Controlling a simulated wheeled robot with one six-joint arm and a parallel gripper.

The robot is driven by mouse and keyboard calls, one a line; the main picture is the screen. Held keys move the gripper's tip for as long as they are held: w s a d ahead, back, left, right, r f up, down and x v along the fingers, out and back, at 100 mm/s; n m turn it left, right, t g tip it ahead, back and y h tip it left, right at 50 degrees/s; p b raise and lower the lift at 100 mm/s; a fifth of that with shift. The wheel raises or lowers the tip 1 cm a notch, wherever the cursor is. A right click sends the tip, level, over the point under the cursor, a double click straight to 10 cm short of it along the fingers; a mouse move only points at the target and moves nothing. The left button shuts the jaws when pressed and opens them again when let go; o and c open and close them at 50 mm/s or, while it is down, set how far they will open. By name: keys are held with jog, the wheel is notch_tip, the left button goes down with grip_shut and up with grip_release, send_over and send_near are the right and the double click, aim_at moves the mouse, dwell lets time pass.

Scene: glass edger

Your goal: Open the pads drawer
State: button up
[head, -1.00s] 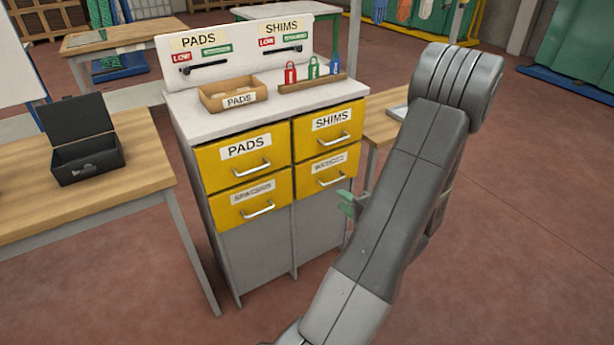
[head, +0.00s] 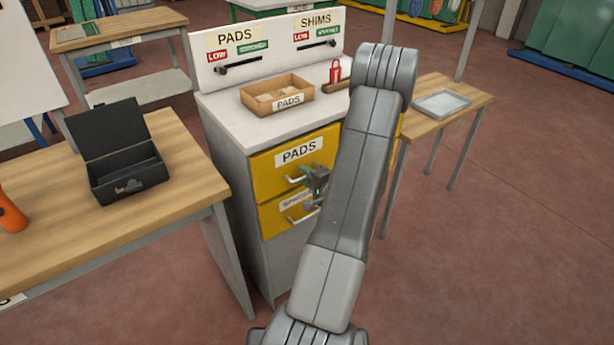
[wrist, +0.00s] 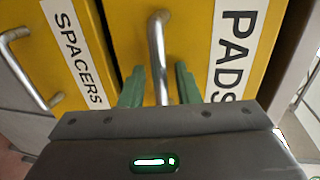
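The pads drawer (head: 268,178) is the yellow upper-left drawer of the grey cabinet, with a PADS label, and looks closed. In the wrist view its yellow front (wrist: 195,30) shows with its label on the right. Its silver bar handle (wrist: 157,55) stands between the two green fingertips of my gripper (wrist: 160,85). The fingers are apart, with a gap on each side of the handle. In the head view my gripper (head: 314,176) is at the right end of this handle. My arm hides the cabinet's right-hand drawers.
The spacers drawer (head: 274,218) is directly below, with its own handle (wrist: 30,70). A cardboard pads box (head: 277,95) sits on the cabinet top. A wooden table (head: 190,165) with an open black case (head: 128,175) stands left. A side table (head: 465,88) with a tray stands right.

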grip_shut()
jog(key=f+b+v, duration=0.2)
jog(key=b+v, duration=0.4)
jog(key=v, duration=0.6)
jog(key=f+b+v, duration=0.2)
jog(key=b+v, duration=0.3)
jog(key=v, duration=0.7)
jog(key=shift+s+d+f+b, duration=0.35)
jog(key=shift+s+d+b, duration=0.1)
jog(key=shift+s, duration=0.1)
grip_release()
